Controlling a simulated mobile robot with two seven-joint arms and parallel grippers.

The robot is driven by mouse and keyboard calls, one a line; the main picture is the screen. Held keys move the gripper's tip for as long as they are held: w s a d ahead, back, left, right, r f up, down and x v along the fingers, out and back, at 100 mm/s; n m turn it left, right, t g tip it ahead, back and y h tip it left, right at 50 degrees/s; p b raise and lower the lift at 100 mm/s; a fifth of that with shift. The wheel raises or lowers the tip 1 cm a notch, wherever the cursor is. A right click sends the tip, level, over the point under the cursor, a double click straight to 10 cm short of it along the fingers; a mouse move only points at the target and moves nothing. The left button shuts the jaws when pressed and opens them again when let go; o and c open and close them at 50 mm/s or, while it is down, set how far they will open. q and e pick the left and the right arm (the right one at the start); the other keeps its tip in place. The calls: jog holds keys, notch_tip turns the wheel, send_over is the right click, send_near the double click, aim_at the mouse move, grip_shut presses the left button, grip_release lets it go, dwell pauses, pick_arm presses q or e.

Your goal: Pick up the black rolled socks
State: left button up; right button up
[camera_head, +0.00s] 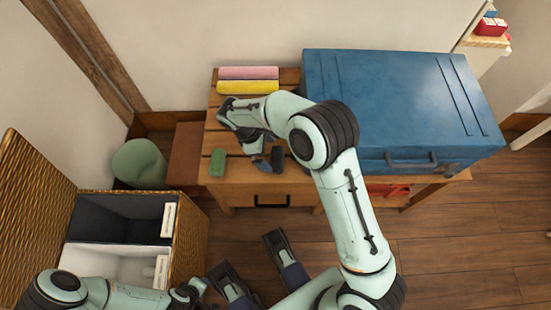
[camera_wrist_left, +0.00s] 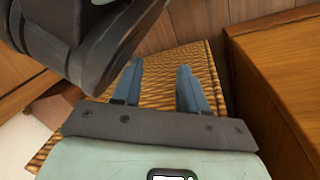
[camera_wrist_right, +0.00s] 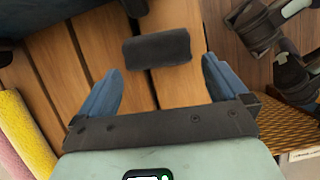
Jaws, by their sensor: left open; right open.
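The black rolled socks (camera_head: 277,159) lie on the slatted wooden top of the small cabinet, near its front edge. In the right wrist view they are a dark, short roll (camera_wrist_right: 157,48) lying across the gap just beyond the fingertips. My right gripper (camera_wrist_right: 162,66) is open and empty, with its blue fingers spread to either side of the roll's width. In the head view the right forearm and wrist partly cover the area behind the socks. My left gripper (camera_wrist_left: 159,68) is open and empty above wicker.
A green roll (camera_head: 217,162) lies left of the socks. Yellow (camera_head: 248,87) and pink (camera_head: 249,73) rolls lie at the back. A big blue case (camera_head: 400,100) stands to the right. An open wicker hamper (camera_head: 190,235) with dark and white compartments stands at lower left.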

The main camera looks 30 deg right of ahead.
aim_at(272, 156)
jog(key=b+x, duration=0.1)
jog(key=x, duration=0.3)
jog(key=shift+d+f, duration=0.2)
jog(key=shift+f, duration=0.1)
pick_arm(q)
jog(key=shift+g, duration=0.7)
jog(key=s+f, duration=0.2)
jog(key=s, duration=0.1)
jog(key=shift+s+a+f, duration=0.2)
jog(key=shift+s, duration=0.05)
pick_arm(e)
jog(key=shift+c, duration=0.3)
jog(key=c, duration=0.6)
pick_arm(q)
jog(key=shift+w, duration=0.1)
pick_arm(e)
jog(key=shift+r, duration=0.15)
